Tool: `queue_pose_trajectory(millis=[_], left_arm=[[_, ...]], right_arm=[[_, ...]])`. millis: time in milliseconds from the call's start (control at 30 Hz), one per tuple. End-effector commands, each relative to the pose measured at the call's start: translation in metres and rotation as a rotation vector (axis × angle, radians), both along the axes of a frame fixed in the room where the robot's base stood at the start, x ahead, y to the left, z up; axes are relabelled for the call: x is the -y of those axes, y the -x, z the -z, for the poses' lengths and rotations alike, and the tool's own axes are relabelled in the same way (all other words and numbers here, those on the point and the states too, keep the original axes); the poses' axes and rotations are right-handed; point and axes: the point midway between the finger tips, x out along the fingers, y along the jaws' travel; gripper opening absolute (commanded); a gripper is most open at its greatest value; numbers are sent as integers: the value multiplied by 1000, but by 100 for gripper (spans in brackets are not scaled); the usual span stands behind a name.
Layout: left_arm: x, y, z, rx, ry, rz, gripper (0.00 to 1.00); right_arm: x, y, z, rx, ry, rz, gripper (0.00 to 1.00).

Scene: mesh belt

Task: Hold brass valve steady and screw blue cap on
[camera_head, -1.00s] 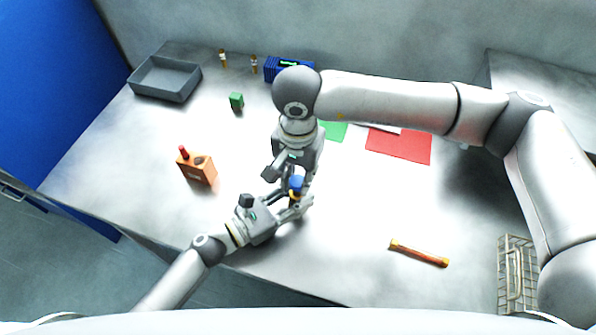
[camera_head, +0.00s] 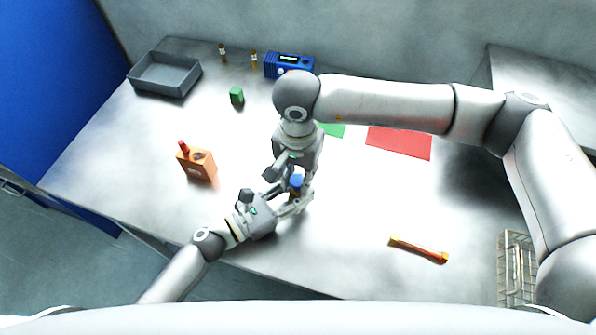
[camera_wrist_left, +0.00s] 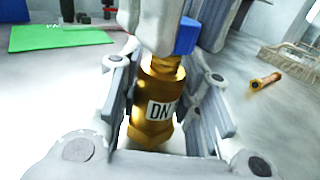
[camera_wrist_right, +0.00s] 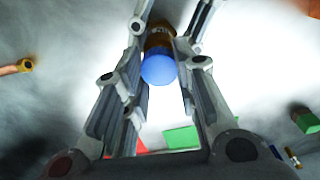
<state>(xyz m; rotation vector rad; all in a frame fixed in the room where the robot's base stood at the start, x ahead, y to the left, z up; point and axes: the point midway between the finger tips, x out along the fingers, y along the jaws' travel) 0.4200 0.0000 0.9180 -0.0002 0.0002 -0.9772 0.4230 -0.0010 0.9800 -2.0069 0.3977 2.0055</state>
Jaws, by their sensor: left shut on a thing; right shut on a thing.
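The brass valve (camera_wrist_left: 158,98) stands between the fingers of my left gripper (camera_wrist_left: 172,120), which is shut on it; it bears a white label reading "DN". The blue cap (camera_wrist_right: 159,69) is at the valve's top end, and it also shows in the head view (camera_head: 296,181). My right gripper (camera_wrist_right: 166,45) comes from above with its fingers on both sides of the cap, shut on it. In the left wrist view the cap (camera_wrist_left: 186,38) is partly hidden by the right fingers. I cannot tell how far it sits on the thread.
An orange block with a red-topped item (camera_head: 197,164) and a green block (camera_head: 237,95) stand to the left. A grey tray (camera_head: 165,76) and a blue device (camera_head: 288,65) are at the back. A red mat (camera_head: 400,142), an orange rod (camera_head: 418,249) and a wire basket (camera_head: 515,268) lie right.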

Motion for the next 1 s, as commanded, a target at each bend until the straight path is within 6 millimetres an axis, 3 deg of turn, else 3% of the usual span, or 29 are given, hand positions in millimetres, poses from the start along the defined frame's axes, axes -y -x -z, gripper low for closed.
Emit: queue_pose_trajectory(millis=[500, 1000], left_arm=[[0, 0, 0, -1, -1, 0, 0], [0, 0, 1, -1, -1, -1, 0]], right_arm=[[0, 0, 7, 0, 0, 47, 16], [1, 2, 7, 0, -1, 842, 16]])
